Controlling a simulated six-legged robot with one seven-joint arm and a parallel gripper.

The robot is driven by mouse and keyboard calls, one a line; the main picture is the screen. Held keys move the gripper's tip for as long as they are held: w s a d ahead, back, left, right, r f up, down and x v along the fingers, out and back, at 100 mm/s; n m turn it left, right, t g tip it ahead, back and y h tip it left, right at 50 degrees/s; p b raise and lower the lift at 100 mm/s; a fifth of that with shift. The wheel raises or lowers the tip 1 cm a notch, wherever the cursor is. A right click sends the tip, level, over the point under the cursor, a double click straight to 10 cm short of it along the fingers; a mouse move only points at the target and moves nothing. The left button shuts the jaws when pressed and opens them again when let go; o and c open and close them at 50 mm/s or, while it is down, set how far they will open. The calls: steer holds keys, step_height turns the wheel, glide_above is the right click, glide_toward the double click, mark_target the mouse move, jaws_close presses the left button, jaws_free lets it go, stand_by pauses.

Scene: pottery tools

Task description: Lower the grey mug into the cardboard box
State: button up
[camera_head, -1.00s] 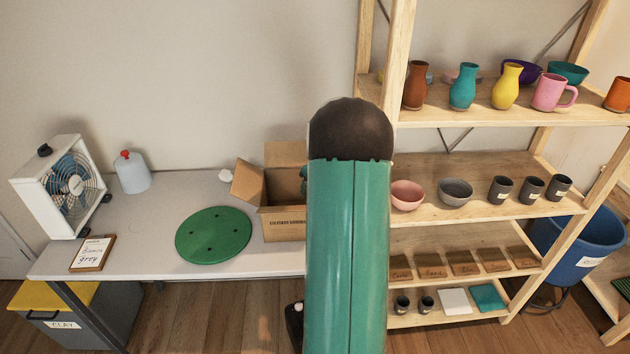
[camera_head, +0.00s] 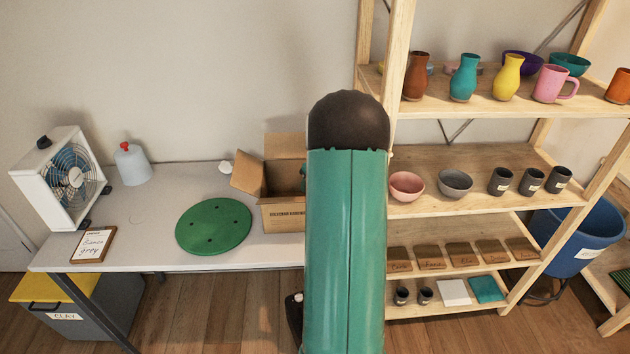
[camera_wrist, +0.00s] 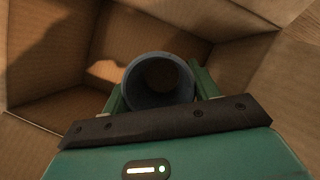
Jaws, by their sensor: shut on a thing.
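The grey mug (camera_wrist: 159,99) shows in the wrist view, seen from above into its round dark opening. My gripper (camera_wrist: 160,86) is shut on it, with one green finger at each side. The cardboard box (camera_head: 284,218) stands on the table with its flaps open; its inner walls and flaps surround the mug in the wrist view. I cannot tell whether the mug's base touches the box floor. In the head view my own arm hides the mug, most of my gripper and the right part of the box.
A green round board (camera_head: 213,226) lies left of the box. A wooden shelf (camera_head: 470,220) with pottery is close on the right of my arm.

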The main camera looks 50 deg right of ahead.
steer(key=shift+f, duration=1.95)
stand_by(1.1)
steer(key=o, duration=1.2)
steer(key=v, duration=1.3)
steer(key=shift+a+r, duration=0.1)
steer(key=shift+r, duration=0.3)
